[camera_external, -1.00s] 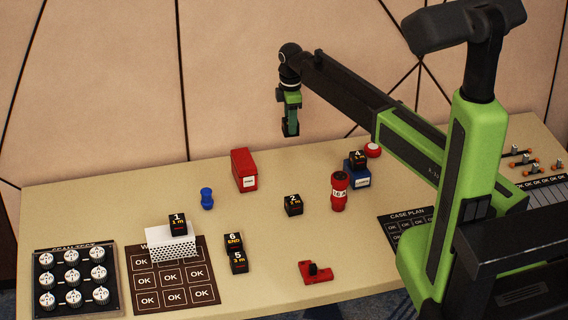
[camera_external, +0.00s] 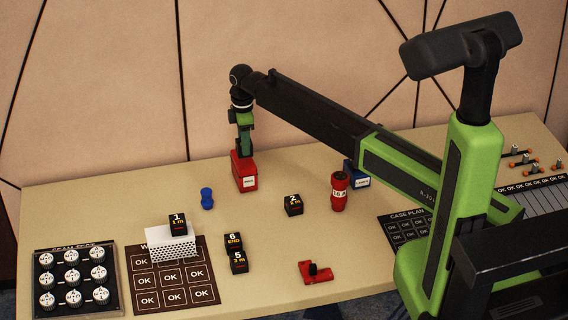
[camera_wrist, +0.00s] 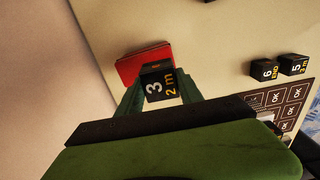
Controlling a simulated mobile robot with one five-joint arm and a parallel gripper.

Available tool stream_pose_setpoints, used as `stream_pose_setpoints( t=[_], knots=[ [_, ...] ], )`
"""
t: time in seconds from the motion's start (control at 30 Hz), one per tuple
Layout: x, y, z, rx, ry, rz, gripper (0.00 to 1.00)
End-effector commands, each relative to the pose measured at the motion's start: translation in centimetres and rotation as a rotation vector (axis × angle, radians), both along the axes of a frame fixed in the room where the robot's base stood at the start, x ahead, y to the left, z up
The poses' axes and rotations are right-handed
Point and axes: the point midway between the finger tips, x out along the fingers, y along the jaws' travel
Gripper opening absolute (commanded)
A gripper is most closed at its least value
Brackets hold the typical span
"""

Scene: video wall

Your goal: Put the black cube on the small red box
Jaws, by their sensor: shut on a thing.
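A black cube marked 3 (camera_wrist: 158,84) sits between the two green fingers of my gripper (camera_external: 245,150), which is shut on it. The small red box (camera_external: 246,180) stands at the back of the table in the external view, and my gripper is right over its far part. In the wrist view the red box (camera_wrist: 140,62) shows just behind and beside the cube. I cannot tell whether the cube touches the box top. In the external view the cube is hard to make out between the fingers.
Black cubes marked 2 (camera_external: 293,205), 6 (camera_external: 233,242) and 5 (camera_external: 239,263) stand on the table. Cube 1 (camera_external: 178,224) is on a white perforated stand (camera_external: 170,246). A blue peg (camera_external: 207,199), red cylinder (camera_external: 339,192) and blue box (camera_external: 357,176) stand nearby.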

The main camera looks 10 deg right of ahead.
Motion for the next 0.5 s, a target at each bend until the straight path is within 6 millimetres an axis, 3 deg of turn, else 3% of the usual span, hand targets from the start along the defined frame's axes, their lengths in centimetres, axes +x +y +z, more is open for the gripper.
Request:
stream_pose_setpoints(
  t=[0.13, 0.33, 0.5],
  knots=[
    [0.0, 0.0, -0.8, 0.0, 0.0, 0.0, 0.01],
    [0.0, -0.1, -4.2, 0.0, 0.0, 0.0, 0.01],
    [0.0, -0.1, -3.9, 0.0, 0.0, 0.0, 0.01]
  ],
)
